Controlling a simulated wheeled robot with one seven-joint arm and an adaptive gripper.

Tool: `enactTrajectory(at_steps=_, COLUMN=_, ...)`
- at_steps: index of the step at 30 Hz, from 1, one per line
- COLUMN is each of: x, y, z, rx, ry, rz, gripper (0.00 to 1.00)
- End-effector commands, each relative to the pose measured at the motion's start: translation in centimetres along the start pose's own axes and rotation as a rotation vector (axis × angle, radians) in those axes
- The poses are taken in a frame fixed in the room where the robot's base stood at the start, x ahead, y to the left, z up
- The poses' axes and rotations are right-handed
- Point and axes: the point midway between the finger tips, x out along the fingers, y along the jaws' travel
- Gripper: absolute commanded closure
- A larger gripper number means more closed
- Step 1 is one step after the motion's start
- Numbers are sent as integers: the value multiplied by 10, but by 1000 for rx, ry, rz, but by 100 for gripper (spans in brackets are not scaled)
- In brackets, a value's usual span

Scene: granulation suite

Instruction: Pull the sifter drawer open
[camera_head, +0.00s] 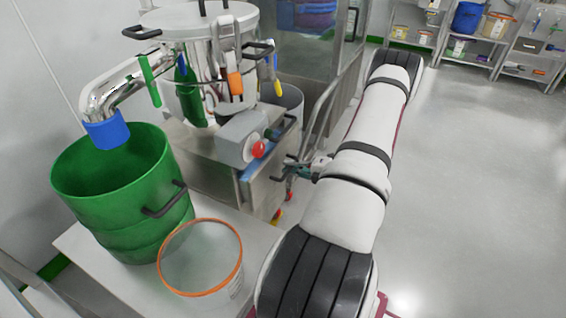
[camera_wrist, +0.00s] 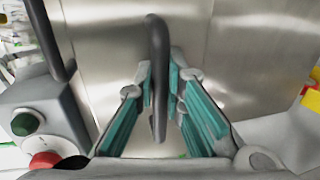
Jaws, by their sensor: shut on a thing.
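The sifter (camera_head: 222,45) is a steel machine with a round lid and coloured clamps, at the upper left in the head view. Its drawer (camera_head: 262,187) has a bare steel front, which fills the back of the wrist view (camera_wrist: 105,55). The dark curved drawer handle (camera_wrist: 158,60) stands between the teal finger pads in the wrist view. My gripper (camera_wrist: 163,105) is shut on this handle. In the head view my gripper (camera_head: 300,169) is at the drawer front, partly hidden by my arm. I cannot tell how far the drawer is open.
A grey control box with a red button (camera_head: 258,149) sits just above the drawer. A green drum (camera_head: 115,185) and an orange-rimmed clear tub (camera_head: 203,258) stand on a pale table at left. Stocked shelves (camera_head: 478,50) are at the back right. The right floor is clear.

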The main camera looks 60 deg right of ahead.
Motion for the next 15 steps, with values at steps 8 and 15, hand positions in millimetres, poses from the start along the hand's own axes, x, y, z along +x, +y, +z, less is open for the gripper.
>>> enactTrajectory(at_steps=8, x=-89, y=-19, z=1, rx=3, ry=-7, rz=-4, gripper=100)
enactTrajectory(at_steps=15, x=-162, y=-35, z=0, rx=1, ry=-5, rz=-2, gripper=100)
